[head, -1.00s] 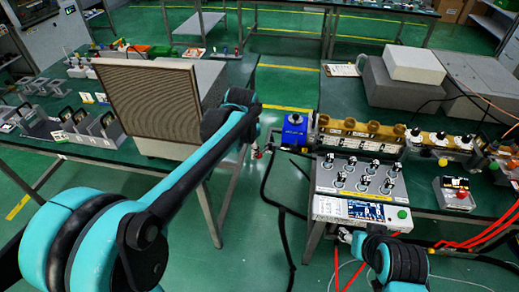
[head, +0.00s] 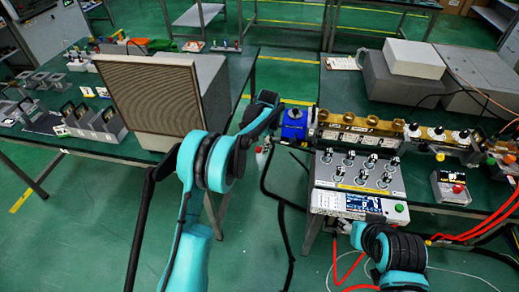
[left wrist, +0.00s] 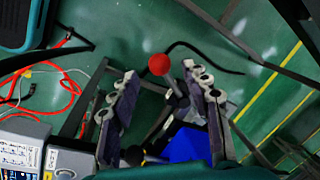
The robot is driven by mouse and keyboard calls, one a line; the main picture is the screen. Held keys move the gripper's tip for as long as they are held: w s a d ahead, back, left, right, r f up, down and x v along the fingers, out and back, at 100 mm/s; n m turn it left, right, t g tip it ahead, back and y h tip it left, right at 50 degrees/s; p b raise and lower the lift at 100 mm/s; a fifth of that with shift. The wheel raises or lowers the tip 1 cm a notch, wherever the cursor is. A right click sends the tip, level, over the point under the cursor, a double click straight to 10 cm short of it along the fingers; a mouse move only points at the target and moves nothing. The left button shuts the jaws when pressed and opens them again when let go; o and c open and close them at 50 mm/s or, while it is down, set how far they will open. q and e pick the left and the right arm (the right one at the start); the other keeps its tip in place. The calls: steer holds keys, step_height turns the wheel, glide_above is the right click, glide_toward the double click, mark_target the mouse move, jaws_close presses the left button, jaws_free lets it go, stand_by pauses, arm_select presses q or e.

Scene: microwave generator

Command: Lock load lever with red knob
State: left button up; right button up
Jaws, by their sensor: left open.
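The red knob (left wrist: 159,65) sits on a grey lever rod in the left wrist view. The rod runs down toward a blue box, which also shows in the head view (head: 293,125) at the left end of the brass-coloured row. My left gripper (left wrist: 160,75) is open, with one finger on each side of the knob and rod. Gaps show on both sides, so it does not grip the knob. In the head view my left forearm reaches beside the blue box and hides most of the gripper and lever. My right arm shows at lower right; its gripper cannot be made out.
A control panel with several switches (head: 358,172) stands right of the blue box on the right table. A large box with a ribbed front (head: 150,100) stands on the left table. Red cables (head: 480,225) run at lower right. Floor shows between the tables.

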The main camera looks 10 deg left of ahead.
mark_target(260, 148)
arm_select(q)
steer(key=f, duration=0.3)
steer(key=shift+w+a+f+b, duration=0.15)
steer(key=shift+w+a+b, duration=0.1)
steer(key=shift+b, duration=0.15)
jaws_close()
steer(key=shift+d, duration=0.15)
steer(key=d+n+g+p, duration=0.2)
steer(key=d+n, duration=0.5)
steer(key=n, duration=0.5)
steer(key=shift+w+y+p, duration=0.2)
steer(key=shift+y+p, duration=0.15)
steer(key=shift+y, duration=0.05)
steer(key=shift+d, duration=0.1)
